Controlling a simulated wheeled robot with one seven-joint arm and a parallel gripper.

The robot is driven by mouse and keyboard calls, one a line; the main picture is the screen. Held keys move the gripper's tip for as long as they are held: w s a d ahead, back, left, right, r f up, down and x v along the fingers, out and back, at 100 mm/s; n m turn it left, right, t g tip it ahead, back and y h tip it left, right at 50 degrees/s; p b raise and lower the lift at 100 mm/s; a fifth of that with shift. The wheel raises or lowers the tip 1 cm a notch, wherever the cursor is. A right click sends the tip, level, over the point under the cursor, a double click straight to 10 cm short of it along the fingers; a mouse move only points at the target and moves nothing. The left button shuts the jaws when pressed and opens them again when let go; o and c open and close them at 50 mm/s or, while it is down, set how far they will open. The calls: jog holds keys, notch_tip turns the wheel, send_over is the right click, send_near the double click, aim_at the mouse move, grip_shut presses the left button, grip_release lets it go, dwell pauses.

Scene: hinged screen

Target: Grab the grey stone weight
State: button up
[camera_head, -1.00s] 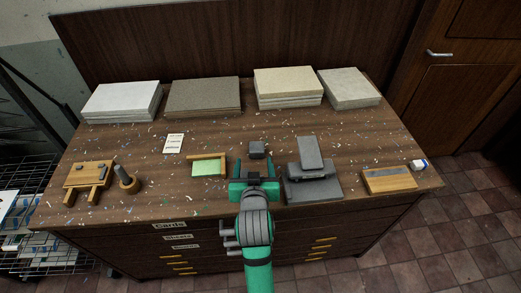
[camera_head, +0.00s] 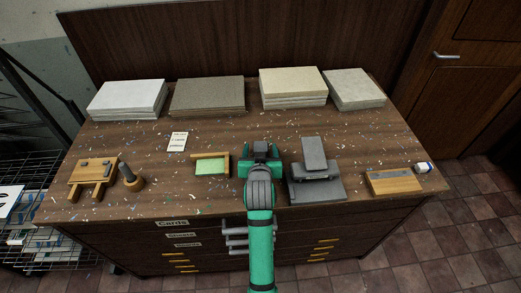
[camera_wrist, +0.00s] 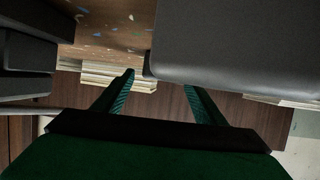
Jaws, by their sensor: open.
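The small grey stone weight (camera_head: 261,147) stands on the wooden cabinet top, just right of the green-topped wooden frame. My gripper (camera_head: 262,157) is open at the weight, with its green fingers to either side of it in the head view; the gripper hides much of the weight. In the wrist view a large grey block (camera_wrist: 235,45) fills the upper right, close to the camera.
A grey stepped stand (camera_head: 315,175) is close on the right. The green-topped frame (camera_head: 211,166) is close on the left. A wooden block (camera_head: 393,182) lies further right. Stacks of boards, including a white one (camera_head: 127,98), line the back.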

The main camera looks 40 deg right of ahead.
jog(key=shift+w+d+f, duration=0.15)
jog(key=shift+w+d, duration=0.05)
jog(key=shift+w, duration=0.05)
jog(key=shift+c, duration=0.6)
jog(key=c, duration=1.3)
jog(key=shift+o, duration=0.2)
